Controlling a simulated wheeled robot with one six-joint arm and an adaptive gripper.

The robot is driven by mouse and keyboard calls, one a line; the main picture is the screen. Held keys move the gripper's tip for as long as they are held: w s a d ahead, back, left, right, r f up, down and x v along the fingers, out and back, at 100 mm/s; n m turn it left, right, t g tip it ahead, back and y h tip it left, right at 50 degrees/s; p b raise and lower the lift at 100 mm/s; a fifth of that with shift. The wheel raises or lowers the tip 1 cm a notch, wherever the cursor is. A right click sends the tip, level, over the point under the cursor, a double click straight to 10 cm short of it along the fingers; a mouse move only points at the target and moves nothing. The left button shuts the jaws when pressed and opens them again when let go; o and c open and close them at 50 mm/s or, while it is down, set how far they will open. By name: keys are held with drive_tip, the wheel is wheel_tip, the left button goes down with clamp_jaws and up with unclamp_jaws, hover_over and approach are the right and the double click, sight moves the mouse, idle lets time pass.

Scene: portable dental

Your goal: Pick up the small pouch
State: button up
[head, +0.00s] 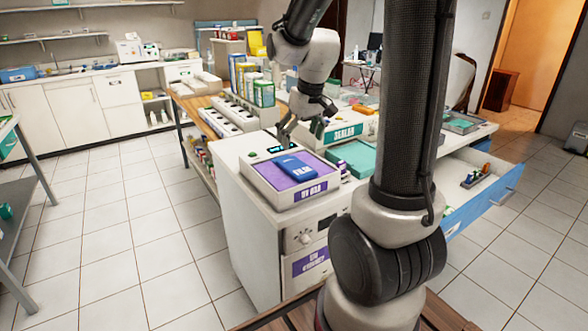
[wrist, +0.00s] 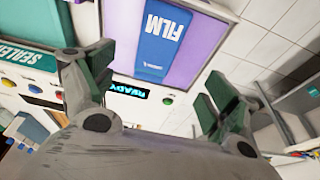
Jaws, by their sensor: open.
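The small pouch looks to be the blue packet marked FILM (head: 297,167), lying flat on the purple top of a white device (head: 281,207). In the wrist view the blue pouch (wrist: 172,38) shows at the top, beyond my fingers, with its lettering upside down. My gripper (head: 285,138) is just behind the device's back edge, above its display. In the wrist view my gripper (wrist: 150,95) has its two green-padded fingers wide apart with nothing between them. The pouch is apart from both fingers. The height of the fingers above the device is hard to tell.
A device marked SEALER (head: 344,131) stands right behind, beside a teal tray (head: 352,157). A blue-fronted drawer (head: 482,197) stands open at the right with small items inside. Several cartons (head: 264,93) stand behind at the left. The tiled floor at the left is clear.

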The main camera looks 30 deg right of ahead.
sight(293, 163)
drive_tip(key=shift+w+d+f, duration=0.25)
drive_tip(key=shift+w+f, duration=0.25)
drive_tip(key=shift+f, duration=0.1)
drive_tip(key=shift+w+d+f, duration=0.25)
drive_tip(key=shift+w+f, duration=0.2)
drive_tip(key=shift+f, duration=0.1)
drive_tip(key=x, duration=0.7)
drive_tip(key=shift+a+f, duration=0.2)
drive_tip(key=shift+a, duration=0.05)
drive_tip(key=c, duration=1.2)
